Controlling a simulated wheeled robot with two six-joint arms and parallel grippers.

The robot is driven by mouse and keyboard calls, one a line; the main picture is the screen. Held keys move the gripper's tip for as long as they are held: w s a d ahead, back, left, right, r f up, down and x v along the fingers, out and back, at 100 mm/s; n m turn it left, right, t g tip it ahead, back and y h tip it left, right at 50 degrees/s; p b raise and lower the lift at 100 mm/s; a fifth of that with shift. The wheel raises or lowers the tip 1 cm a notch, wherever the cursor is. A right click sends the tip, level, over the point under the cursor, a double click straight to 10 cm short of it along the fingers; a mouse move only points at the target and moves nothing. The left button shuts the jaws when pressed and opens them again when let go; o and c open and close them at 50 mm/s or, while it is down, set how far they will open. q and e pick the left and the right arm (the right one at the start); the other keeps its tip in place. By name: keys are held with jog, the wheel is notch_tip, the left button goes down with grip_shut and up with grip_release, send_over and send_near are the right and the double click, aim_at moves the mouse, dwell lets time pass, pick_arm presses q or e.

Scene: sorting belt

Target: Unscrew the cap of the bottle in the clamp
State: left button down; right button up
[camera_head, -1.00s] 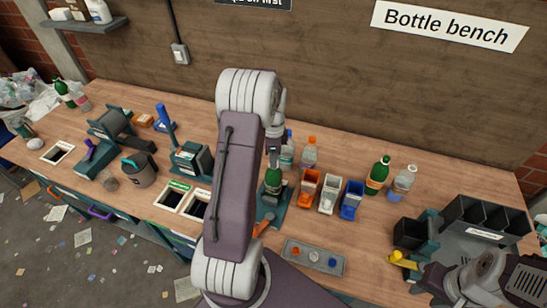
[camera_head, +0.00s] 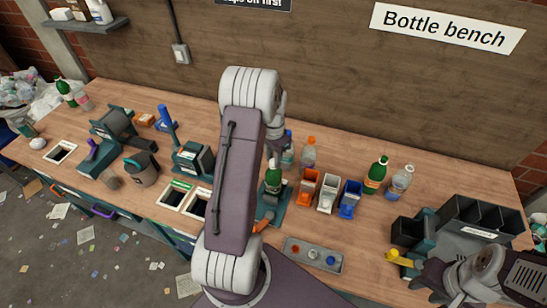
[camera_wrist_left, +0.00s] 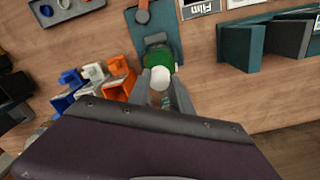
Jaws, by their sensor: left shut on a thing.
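The green bottle (camera_head: 273,177) stands upright in the teal clamp (camera_head: 279,212), left of the coloured bins. In the left wrist view the bottle (camera_wrist_left: 158,57) shows from above with the clamp behind it. My left gripper (camera_wrist_left: 161,80) is shut on a white cap (camera_wrist_left: 160,84). The cap looks lifted off and beside the bottle's neck, though the gap is hard to judge. In the head view my left arm hides most of this gripper. My right gripper (camera_head: 425,273) is at the lower right, near a yellow handle; its fingers are not clear.
Orange (camera_head: 308,187), white (camera_head: 328,193) and blue (camera_head: 349,200) bins stand right of the clamp. A grey tray (camera_head: 338,265) with caps lies in front. Other bottles (camera_head: 375,174) stand behind. A dark crate (camera_head: 480,221) is at the right.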

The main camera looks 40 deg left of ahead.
pick_arm(q)
jog(key=n+p, duration=0.1)
jog(key=n, duration=0.2)
jog(key=shift+r, duration=0.15)
jog(key=shift+n, duration=1.1)
jog(key=n+p, duration=0.1)
jog(key=n, duration=0.2)
jog(key=shift+n, duration=1)
